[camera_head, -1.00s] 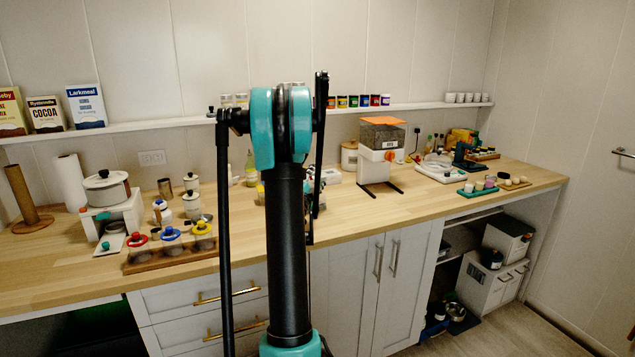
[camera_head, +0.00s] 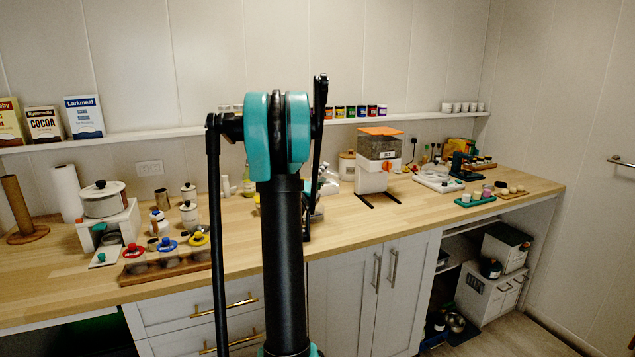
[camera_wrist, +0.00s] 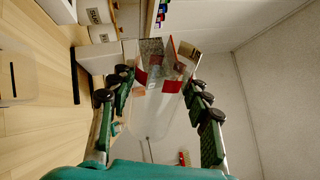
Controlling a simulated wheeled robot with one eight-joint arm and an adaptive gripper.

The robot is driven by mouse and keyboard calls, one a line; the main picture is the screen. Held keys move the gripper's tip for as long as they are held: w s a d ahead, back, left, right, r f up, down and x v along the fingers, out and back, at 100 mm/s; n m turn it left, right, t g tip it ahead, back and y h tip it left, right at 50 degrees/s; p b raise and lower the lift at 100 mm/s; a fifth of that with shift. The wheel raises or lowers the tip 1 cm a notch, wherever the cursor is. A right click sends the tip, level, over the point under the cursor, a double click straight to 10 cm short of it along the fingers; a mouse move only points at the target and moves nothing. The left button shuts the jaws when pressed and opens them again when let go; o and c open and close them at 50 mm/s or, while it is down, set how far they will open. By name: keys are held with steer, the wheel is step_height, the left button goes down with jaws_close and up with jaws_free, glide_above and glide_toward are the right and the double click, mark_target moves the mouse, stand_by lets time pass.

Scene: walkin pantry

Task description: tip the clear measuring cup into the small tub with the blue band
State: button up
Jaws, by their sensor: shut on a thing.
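In the wrist view my gripper (camera_wrist: 158,104) has its green fingers with black pads on both sides of a clear, see-through vessel (camera_wrist: 152,112), which looks like the measuring cup. It is shut on that vessel. Red patches show at the vessel's far end; I cannot tell whether they are on it or behind it. Its contents are unclear. In the head view my arm hides the gripper and the cup. I cannot single out the small tub with the blue band in either view.
An orange-topped dispenser (camera_head: 378,160) stands right of my arm. Bare counter (camera_head: 335,235) lies in front of it.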

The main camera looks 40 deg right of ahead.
mark_target(329, 172)
steer(key=m, duration=0.2)
steer(key=m+g, duration=0.1)
steer(key=m, duration=0.1)
steer(key=r+m+g, duration=0.1)
steer(key=m, duration=0.1)
steer(key=shift+s+d, duration=0.15)
steer(key=shift+s, duration=0.25)
steer(key=m, duration=0.2)
steer(key=m+g, duration=0.1)
steer(key=s+r+m, duration=0.1)
steer(key=m, duration=0.1)
steer(key=shift+d+m+g, duration=0.2)
steer(key=shift+m+g, duration=0.1)
steer(key=m, duration=0.2)
steer(key=s+m+g, duration=0.1)
steer(key=shift+d+r+m+y, duration=0.1)
steer(key=shift+r+m+y, duration=0.2)
steer(key=shift+m+y, duration=0.1)
steer(key=shift+s+r+m+g, duration=0.2)
steer(key=shift+s+m+g, duration=0.25)
steer(key=shift+m, duration=0.55)
